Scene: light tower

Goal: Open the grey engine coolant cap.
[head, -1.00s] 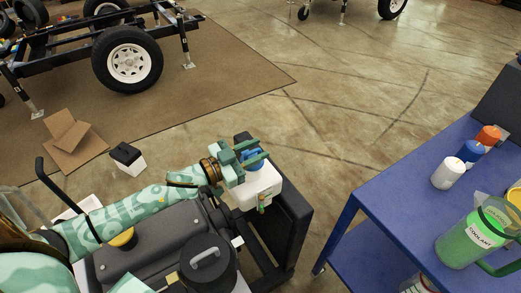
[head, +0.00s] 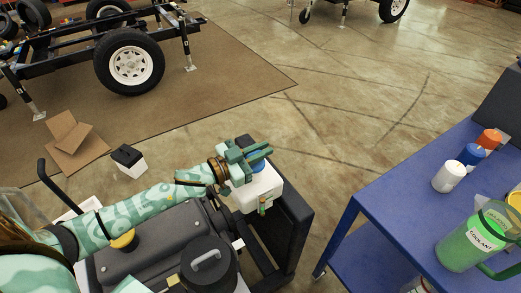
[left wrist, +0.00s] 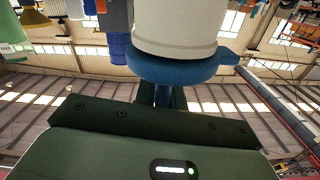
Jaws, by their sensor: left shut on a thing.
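A white coolant tank (head: 258,192) sits at the engine's right end in the head view. The cap on its top is blue in the pictures, not grey, and is mostly hidden by my left gripper (head: 258,153). The gripper reaches over the tank from the left, its fingers shut around the cap. In the left wrist view the blue cap (left wrist: 180,68) meets a pale round neck, and its narrow part runs down between the dark green fingers. I cannot tell whether the cap is loosened. My right gripper is in neither view.
A dark engine (head: 165,245) with a round black lid (head: 208,270) and a yellow cap (head: 124,240) lies below my left arm. Open floor lies beyond the tank.

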